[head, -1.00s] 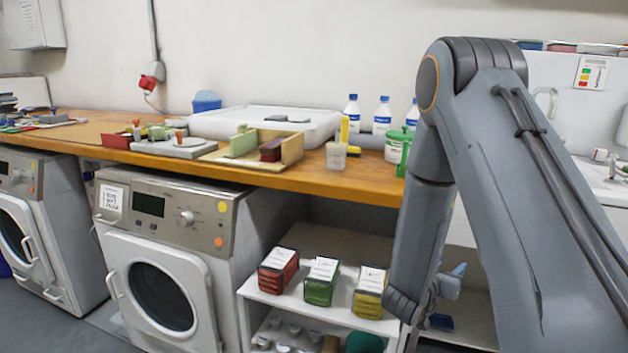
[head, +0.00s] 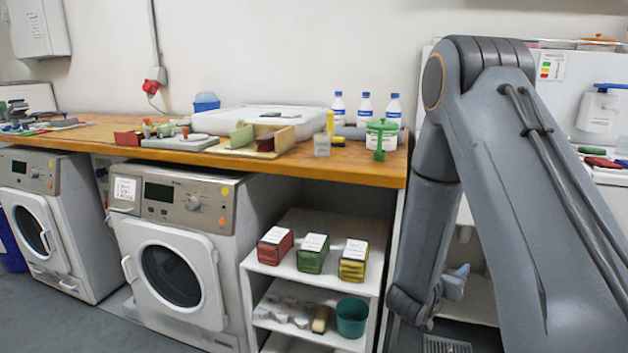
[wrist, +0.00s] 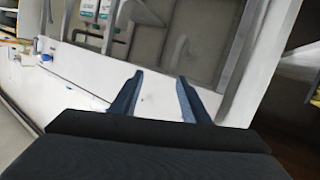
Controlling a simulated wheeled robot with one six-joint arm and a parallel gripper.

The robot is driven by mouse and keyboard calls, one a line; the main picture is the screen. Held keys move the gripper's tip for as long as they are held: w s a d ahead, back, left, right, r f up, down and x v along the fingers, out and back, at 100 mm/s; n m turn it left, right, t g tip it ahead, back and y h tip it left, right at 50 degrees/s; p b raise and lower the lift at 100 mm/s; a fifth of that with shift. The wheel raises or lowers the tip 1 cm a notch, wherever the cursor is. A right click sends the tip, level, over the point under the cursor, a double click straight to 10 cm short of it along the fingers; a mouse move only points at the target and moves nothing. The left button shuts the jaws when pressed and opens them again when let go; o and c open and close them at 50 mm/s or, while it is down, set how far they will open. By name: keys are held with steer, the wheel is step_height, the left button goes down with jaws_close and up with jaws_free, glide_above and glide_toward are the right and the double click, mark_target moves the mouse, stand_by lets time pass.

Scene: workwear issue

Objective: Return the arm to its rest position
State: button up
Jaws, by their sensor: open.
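My arm (head: 500,150) stands folded at the right of the head view, with its forearm hanging down. My gripper shows in the wrist view (wrist: 157,98) with two blue fingers apart and nothing between them. In the head view only a small bluish part of the gripper (head: 455,282) shows behind the wrist; the rest of it is hidden. In the wrist view the fingers lie in front of a white surface (wrist: 80,72); I cannot tell how far off it is.
The wooden counter (head: 365,168) carries bottles, trays and a green-lidded tub (head: 381,137). Below it stand washing machines (head: 170,275) and a white shelf (head: 340,283) with red, green and yellow packs. The shelf is close left of my forearm. Grey floor shows at the lower left.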

steer(key=a+r+n+y, duration=0.3)
steer(key=a+y, duration=0.4)
steer(key=a, duration=0.6)
steer(key=s+a+r+n+g+y, duration=0.2)
steer(key=s+a+r+g+y, duration=0.15)
steer(key=s+a, duration=0.5)
steer(key=s+a+r+n+g, duration=0.2)
steer(key=s+r+n+g, duration=0.15)
steer(key=s, duration=0.85)
steer(key=s+a+r+n+g, duration=0.15)
steer(key=s+g, duration=0.25)
steer(key=s, duration=0.8)
steer(key=d+r+m+p, duration=0.2)
steer(key=d+r+p, duration=0.5)
steer(key=p, duration=0.7)
steer(key=shift+w+d+r, duration=0.15)
steer(key=shift+d+r, duration=0.15)
steer(key=shift+d, duration=0.3)
steer(key=shift+c, duration=0.2)
